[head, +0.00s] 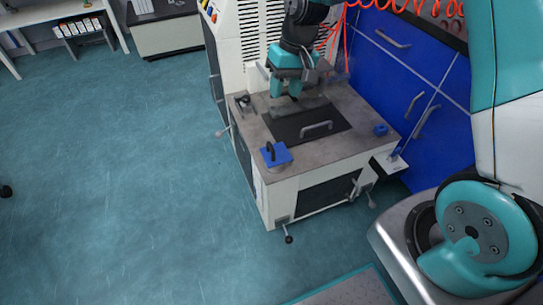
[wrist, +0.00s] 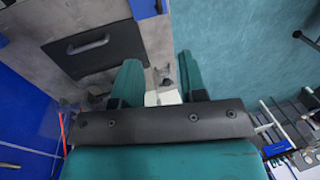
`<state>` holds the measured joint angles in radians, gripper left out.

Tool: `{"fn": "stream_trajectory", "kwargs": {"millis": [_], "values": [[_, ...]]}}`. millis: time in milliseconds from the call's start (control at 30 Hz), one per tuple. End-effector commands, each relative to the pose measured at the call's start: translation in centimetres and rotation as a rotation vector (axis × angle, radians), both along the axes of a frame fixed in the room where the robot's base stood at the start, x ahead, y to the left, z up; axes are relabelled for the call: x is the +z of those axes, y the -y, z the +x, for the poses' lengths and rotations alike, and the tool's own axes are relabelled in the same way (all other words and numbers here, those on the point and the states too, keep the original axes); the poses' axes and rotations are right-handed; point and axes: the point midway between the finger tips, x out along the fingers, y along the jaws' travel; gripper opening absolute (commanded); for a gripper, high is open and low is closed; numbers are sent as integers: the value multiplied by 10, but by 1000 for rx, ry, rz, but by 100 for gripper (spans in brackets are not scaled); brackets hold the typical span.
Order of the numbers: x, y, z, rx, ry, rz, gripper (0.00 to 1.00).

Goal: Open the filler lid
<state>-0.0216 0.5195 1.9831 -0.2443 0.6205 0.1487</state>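A dark flat lid (head: 309,121) with a raised grey bar handle (head: 317,128) lies shut and flush in the grey top of the machine. It also shows at the upper left of the wrist view (wrist: 103,60), with its handle (wrist: 88,46). My gripper (head: 284,95) points down above the back of the machine top, behind the lid and apart from its handle. In the wrist view its teal fingers (wrist: 158,62) are spread with a gap between them. Pale and grey parts show behind that gap; I cannot tell their height. Nothing appears held.
A blue block (head: 278,156) with a black handle sits at the front left of the machine top (head: 340,150). A small dark fitting (head: 243,103) stands at the left edge, a small blue piece (head: 380,130) at the right. Blue cabinets (head: 385,75) stand close behind. The floor at left is clear.

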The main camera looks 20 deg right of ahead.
Motion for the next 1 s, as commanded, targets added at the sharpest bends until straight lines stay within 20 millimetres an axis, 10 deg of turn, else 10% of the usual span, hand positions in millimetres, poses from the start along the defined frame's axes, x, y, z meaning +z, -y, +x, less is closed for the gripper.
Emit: {"fn": "stream_trajectory", "kwargs": {"millis": [1000], "values": [[-173, -31, 1, -6, -3, -3, 39]]}}
